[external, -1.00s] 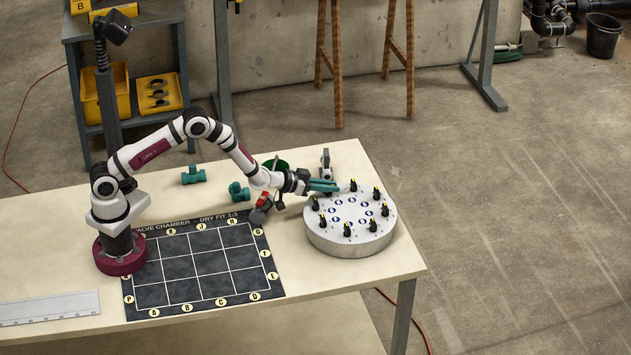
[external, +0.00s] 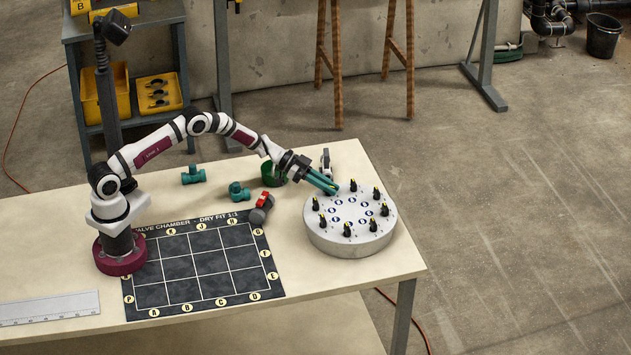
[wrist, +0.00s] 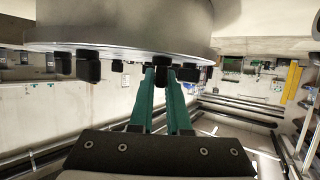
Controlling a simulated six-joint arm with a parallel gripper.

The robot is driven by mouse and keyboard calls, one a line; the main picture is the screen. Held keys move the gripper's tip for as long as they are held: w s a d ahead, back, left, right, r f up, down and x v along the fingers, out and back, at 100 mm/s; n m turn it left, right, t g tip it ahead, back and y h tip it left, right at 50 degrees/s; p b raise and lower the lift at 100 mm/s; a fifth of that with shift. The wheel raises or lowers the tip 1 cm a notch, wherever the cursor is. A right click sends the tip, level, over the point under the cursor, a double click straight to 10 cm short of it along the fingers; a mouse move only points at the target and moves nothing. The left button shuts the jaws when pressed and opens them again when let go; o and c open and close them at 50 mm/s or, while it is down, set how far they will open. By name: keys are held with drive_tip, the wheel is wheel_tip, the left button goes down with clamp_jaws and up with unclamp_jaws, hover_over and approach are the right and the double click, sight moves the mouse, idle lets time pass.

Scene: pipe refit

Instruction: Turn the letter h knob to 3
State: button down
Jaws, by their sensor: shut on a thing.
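A round grey dial drum (external: 350,243) stands at the right of the table. Black knobs with yellow marks ring its top, with blue-and-white letter discs inside the ring. The letters are too small to read, so I cannot tell which knob is h. My gripper (external: 333,188) reaches in from the left at the drum's back left edge, its teal fingers pointing down to the right. In the wrist view, my gripper (wrist: 161,75) is shut on a black knob (wrist: 161,76) between the fingertips. Other knobs, such as a black knob (wrist: 88,68), stand to either side.
A red-handled valve (external: 262,206), teal pipe fittings (external: 238,192) and a green cup (external: 272,175) stand left of the drum. A small grey and black part (external: 326,160) stands behind it. A black grid mat (external: 200,265) covers the middle front.

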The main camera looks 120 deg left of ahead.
drive_tip(key=shift+m+h, duration=1)
drive_tip(key=shift+h, duration=0.2)
drive_tip(key=shift+r, duration=0.1)
drive_tip(key=c, duration=0.9)
unclamp_jaws()
drive_tip(key=v, duration=1.5)
drive_tip(key=shift+s+a, duration=0.2)
drive_tip(key=shift+s, duration=0.15)
